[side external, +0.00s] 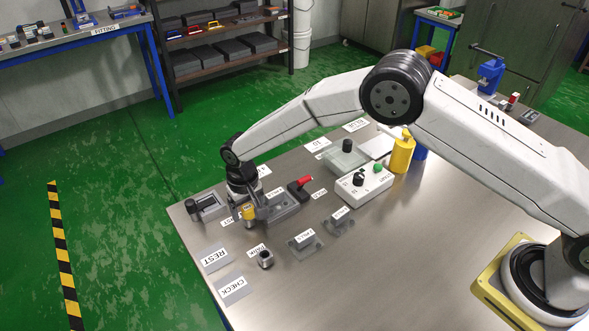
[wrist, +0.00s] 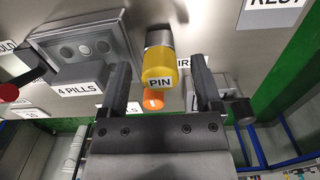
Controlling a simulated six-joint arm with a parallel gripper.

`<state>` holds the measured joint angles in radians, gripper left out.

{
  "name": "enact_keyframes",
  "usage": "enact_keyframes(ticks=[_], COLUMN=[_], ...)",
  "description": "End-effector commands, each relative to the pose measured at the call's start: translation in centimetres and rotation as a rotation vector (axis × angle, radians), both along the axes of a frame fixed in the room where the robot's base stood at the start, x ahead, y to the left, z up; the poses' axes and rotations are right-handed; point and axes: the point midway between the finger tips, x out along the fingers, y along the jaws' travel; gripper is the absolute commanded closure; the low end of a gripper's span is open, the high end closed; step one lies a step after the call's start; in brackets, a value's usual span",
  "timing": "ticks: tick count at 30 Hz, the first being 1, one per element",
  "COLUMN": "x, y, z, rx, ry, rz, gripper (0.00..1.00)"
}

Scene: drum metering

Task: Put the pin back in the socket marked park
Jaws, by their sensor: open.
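The park socket (side external: 265,260) is a small grey round holder beside the PARK label, nearer the front of the table than my gripper. No pin shows in it. It is not visible in the wrist view.
A grey block labelled 4 PILLS (wrist: 88,48) is close left of the pin in the wrist view. An orange piece (wrist: 153,101) shows below the pin. The REST plate (side external: 215,258), CHECK plate (side external: 233,290) and SPILT tray (side external: 304,245) lie around the socket.

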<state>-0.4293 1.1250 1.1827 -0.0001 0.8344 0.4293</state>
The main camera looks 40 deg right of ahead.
Motion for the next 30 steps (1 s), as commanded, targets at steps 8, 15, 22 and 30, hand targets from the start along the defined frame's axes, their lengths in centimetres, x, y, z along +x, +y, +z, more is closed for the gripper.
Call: enact_keyframes(ticks=[8,15,22,30], x=[0.02,0.02,0.02,0.02], y=[0.01,0.01,0.01,0.01], z=[-0.05,-0.04,-0.02,-0.02], rx=[0.000,0.000,0.000,0.000], ry=[-0.001,-0.001,-0.001,-0.001], rz=[0.000,0.000,0.000,0.000], gripper=[0.18,0.18,0.18,0.27])
